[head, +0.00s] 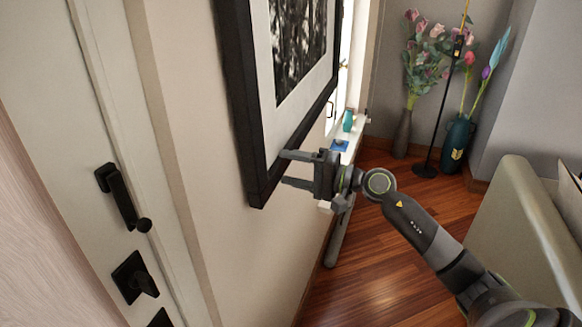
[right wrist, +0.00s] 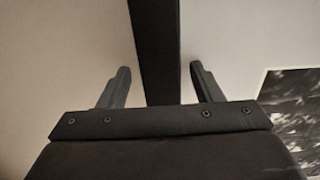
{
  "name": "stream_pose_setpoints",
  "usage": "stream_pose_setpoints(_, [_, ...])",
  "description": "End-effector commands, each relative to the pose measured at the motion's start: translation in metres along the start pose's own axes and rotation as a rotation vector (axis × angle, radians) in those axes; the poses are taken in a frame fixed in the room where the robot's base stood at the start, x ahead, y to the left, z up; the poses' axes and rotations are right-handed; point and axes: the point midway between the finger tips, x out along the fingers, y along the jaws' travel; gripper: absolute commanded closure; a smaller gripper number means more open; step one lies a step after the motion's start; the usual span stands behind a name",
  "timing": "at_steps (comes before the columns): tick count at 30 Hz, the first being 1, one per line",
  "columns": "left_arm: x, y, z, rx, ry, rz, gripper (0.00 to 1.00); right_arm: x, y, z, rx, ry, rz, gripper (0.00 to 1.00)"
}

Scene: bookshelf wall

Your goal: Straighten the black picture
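The black picture (head: 244,120) hangs on the cream wall in the head view, with a black frame, white mat and dark print; its top is cut off. I cannot tell its tilt well from this steep angle. My right gripper (head: 283,168) is open in front of the frame's lower part, fingers pointing at the wall. In the right wrist view, the two fingers of the right gripper (right wrist: 162,85) stand on either side of a black frame bar (right wrist: 155,50), with a gap on both sides. My left gripper is not in view.
A white door with black handles (head: 120,198) is at left. A narrow white ledge (head: 350,148) holds a teal vase (head: 348,121) and a blue item. Flower vases (head: 457,142) and a thin black stand are at the back right. A beige sofa (head: 515,225) stands at right.

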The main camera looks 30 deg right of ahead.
Motion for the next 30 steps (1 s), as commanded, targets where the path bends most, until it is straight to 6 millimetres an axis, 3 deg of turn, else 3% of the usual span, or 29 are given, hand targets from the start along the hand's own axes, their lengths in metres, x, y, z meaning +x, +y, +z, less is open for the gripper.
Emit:
stream_pose_setpoints(2, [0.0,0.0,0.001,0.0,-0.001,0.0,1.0,0.0,0.0,0.0,0.0,0.0,0.0,0.52])
stream_pose_setpoints(13, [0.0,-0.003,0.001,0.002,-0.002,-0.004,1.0,0.0,0.0,0.0,0.0,0.0,0.0,1.0])
stream_pose_setpoints(19, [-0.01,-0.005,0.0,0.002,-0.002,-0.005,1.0,0.001,-0.004,0.009,0.013,-0.004,0.004,1.0])
stream_pose_setpoints(30, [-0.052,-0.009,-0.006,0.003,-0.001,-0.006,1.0,0.0,-0.022,0.063,0.089,-0.006,0.01,1.0])
